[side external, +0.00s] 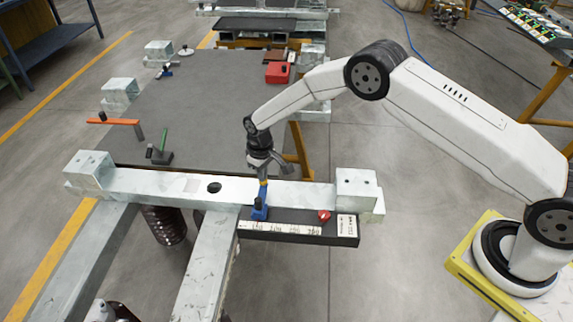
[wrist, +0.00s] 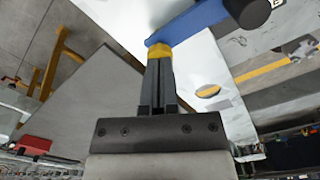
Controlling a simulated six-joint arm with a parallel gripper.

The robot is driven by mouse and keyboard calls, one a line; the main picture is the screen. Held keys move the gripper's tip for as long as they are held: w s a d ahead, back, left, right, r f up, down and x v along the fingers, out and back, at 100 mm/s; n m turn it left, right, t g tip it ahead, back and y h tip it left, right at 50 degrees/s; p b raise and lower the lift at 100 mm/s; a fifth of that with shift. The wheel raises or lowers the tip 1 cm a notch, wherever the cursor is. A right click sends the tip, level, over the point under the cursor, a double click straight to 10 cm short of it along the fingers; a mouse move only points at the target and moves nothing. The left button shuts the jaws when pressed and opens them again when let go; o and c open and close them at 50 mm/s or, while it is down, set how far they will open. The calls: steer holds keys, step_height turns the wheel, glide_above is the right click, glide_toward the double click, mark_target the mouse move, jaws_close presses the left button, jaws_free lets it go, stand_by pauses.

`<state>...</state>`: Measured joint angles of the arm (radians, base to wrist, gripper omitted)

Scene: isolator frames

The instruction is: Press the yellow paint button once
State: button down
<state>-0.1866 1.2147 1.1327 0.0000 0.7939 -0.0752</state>
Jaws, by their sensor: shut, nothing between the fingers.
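The yellow button (wrist: 158,50) shows in the wrist view as a small yellow piece at the end of a blue part (wrist: 195,22). In the side view it is a small yellow spot (side external: 263,184) above the blue part (side external: 260,212), which stands on a black bar. My gripper (wrist: 159,62) is shut and empty, with its fingertips right at the yellow piece and partly covering it. In the side view my gripper (side external: 264,177) points down at it from above. I cannot tell whether the fingertips touch it or how far it is pressed.
The black bar (side external: 285,234) carries a white marked strip and a red knob (side external: 323,216). It lies along a pale metal beam (side external: 140,184) with end blocks. A hammer-like green-handled tool (side external: 160,154) and a red box (side external: 277,73) lie farther back on the grey table (side external: 200,105).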

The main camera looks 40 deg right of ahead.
steer(key=shift+r, duration=2.5)
steer(key=shift+s+d+r, duration=0.2)
steer(key=shift+r, duration=0.2)
steer(key=s+d+r+m+t, duration=0.1)
steer(key=s+d+r, duration=0.2)
steer(key=s+r, duration=0.25)
steer(key=s+d+r+m, duration=0.1)
steer(key=s+d+r, duration=0.3)
steer(key=s+r, duration=0.15)
steer(key=s+d+r+m+t, duration=0.1)
steer(key=s+d+r, duration=0.1)
steer(key=s, duration=1.4)
steer(key=shift+s+d+t, duration=0.3)
steer(key=shift+s+d, duration=0.05)
steer(key=shift+d, duration=0.25)
